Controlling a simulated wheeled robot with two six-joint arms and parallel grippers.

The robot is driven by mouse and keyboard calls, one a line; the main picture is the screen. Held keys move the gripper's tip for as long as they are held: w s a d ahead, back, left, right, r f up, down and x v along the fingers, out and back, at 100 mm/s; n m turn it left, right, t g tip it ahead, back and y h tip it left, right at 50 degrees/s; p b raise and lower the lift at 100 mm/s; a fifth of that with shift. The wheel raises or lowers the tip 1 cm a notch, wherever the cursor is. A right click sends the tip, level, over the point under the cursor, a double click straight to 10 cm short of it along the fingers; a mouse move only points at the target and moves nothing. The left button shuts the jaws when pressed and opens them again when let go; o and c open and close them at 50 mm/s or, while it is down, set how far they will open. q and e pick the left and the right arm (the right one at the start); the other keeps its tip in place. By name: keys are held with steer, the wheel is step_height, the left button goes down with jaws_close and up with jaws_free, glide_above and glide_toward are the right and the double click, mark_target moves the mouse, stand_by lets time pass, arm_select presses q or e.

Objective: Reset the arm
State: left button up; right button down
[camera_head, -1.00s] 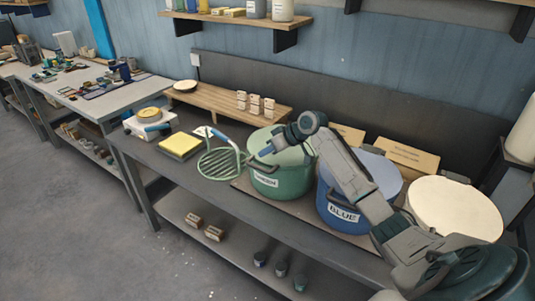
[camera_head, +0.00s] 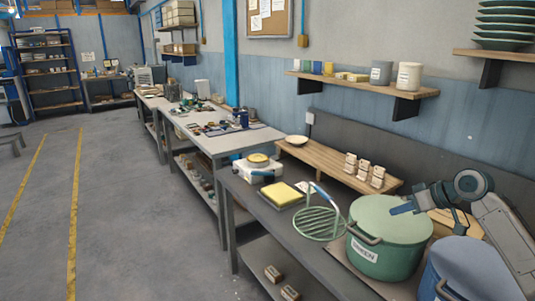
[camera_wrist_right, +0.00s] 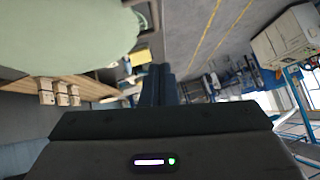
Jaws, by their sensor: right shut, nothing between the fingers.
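My right arm comes in from the right edge of the head view. Its gripper (camera_head: 401,209) is over the green pot (camera_head: 385,252), which carries a label ending in "EEN". In the right wrist view the gripper (camera_wrist_right: 159,70) has its two fingers together with nothing between them, and the pale green pot top (camera_wrist_right: 70,35) fills the upper left. From these views I cannot tell the exact gap between gripper and pot. My left gripper is not in view.
The blue pot (camera_head: 470,270) stands right of the green one. The green wire rack (camera_head: 320,223), a yellow sponge-like block (camera_head: 282,193) and a small scale-like device (camera_head: 258,170) lie to the left. A wooden riser (camera_head: 325,158) runs behind. Open floor (camera_head: 120,220) lies left.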

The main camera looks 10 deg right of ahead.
steer(key=s+a+f+g+h, duration=0.1)
steer(key=s+a+f, duration=0.35)
steer(key=f, duration=0.35)
steer(key=s+a+f+g+h, duration=0.1)
steer(key=s+a+f, duration=0.35)
steer(key=f, duration=0.25)
steer(key=s+a+f+g, duration=0.1)
steer(key=s+a+f, duration=0.3)
steer(key=a+f, duration=0.3)
steer(key=s+a+f+m+h, duration=0.1)
steer(key=s+a+f+h, duration=0.1)
steer(key=s, duration=0.9)
steer(key=s+a+f+m+h, duration=0.1)
steer(key=s+a+f+h, duration=0.15)
steer(key=s, duration=0.95)
step_height(320, 180, down, 30)
steer(key=w+d+g+b, duration=0.1)
steer(key=d+g+b, duration=0.1)
steer(key=s+d+f+b, duration=0.1)
steer(key=s+f, duration=0.8)
steer(key=f, duration=0.3)
steer(key=s+d+f+g, duration=0.1)
steer(key=s+f, duration=0.9)
steer(key=f, duration=0.1)
steer(key=shift+s+f+m+b, duration=0.15)
steer(key=shift+f+m+b, duration=0.2)
steer(key=shift+f+m, duration=0.05)
